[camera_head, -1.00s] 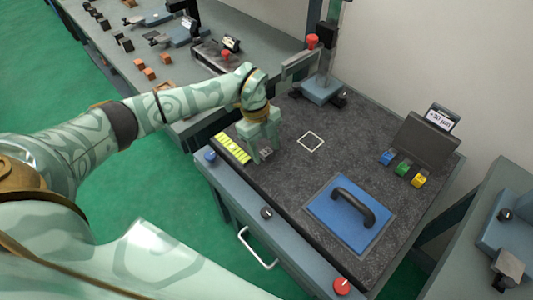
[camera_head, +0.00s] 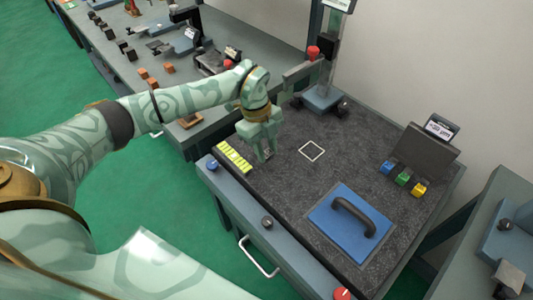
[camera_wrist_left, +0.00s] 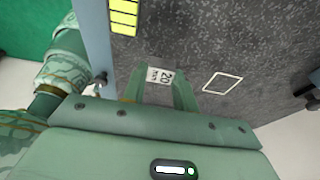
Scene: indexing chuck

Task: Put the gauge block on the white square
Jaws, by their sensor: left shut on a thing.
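My left gripper (camera_head: 265,157) is shut on the gauge block, a small pale block marked "20" (camera_wrist_left: 160,76), which shows between its fingers in the left wrist view. In the head view the fingers mostly hide the block. The gripper is over the dark granite plate, between the yellow-marked strip (camera_head: 233,157) and the white square outline (camera_head: 312,151). The white square is empty and lies to the right of the gripper; it also shows to the right of the block in the left wrist view (camera_wrist_left: 222,83). I cannot tell the block's exact height above the plate. My right gripper is not in view.
A blue plate with a black handle (camera_head: 349,223) lies at the front right. A stand with a red knob (camera_head: 313,52) rises behind the square. Blue, green and yellow blocks (camera_head: 403,178) sit by a small display at the right. The plate around the square is clear.

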